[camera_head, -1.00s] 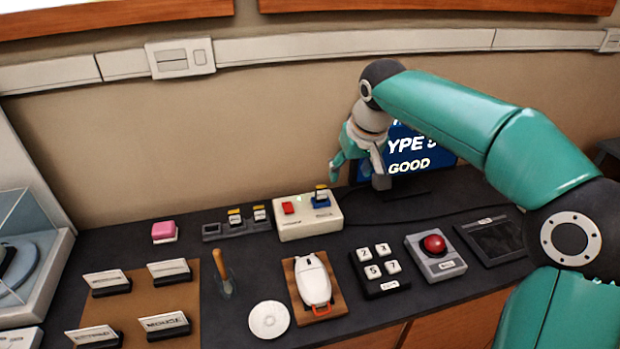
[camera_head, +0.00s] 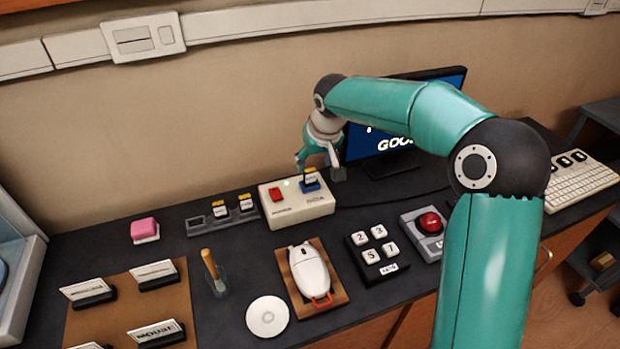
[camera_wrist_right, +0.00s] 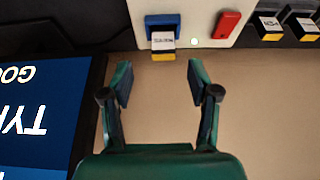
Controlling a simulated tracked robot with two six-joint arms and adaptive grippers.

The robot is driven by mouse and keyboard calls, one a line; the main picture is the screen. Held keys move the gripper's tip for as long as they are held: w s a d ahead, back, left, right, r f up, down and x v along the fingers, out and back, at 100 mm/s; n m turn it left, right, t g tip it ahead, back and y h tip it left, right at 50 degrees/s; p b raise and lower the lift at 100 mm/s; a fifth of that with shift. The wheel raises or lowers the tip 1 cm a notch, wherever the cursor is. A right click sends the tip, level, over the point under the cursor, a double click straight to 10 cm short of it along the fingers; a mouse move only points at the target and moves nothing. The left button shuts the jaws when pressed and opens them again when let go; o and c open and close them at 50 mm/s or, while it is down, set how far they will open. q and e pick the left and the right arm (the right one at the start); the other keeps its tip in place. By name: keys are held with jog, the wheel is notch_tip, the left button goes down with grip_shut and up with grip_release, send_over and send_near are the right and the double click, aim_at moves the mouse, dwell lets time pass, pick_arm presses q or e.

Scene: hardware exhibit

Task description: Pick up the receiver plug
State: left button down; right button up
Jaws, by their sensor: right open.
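A small plug (camera_head: 310,178) with a white label and yellow end sits in the blue socket (camera_head: 312,187) of a white box (camera_head: 297,212). The plug also shows in the right wrist view (camera_wrist_right: 163,42), in the blue socket (camera_wrist_right: 154,21). Its label is too small to read. Two similar plugs (camera_head: 219,209) (camera_head: 245,202) stand in a dark rack (camera_head: 196,229). My right gripper (camera_head: 320,165) is open and empty, just behind and above the socketed plug. In the right wrist view the plug lies just beyond the gap between the fingertips (camera_wrist_right: 160,82), apart from them.
A monitor (camera_head: 440,82) stands close to the right of my right gripper. In front are a mouse (camera_head: 309,270) on a board, a number keypad (camera_head: 362,256) and a red button (camera_head: 430,222). The wall (camera_head: 230,110) is behind.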

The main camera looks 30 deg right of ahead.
aim_at(310, 171)
jog(key=shift+p+x, duration=0.35)
jog(key=shift+x, duration=2.65)
jog(key=shift+a, duration=0.2)
jog(key=c, duration=0.9)
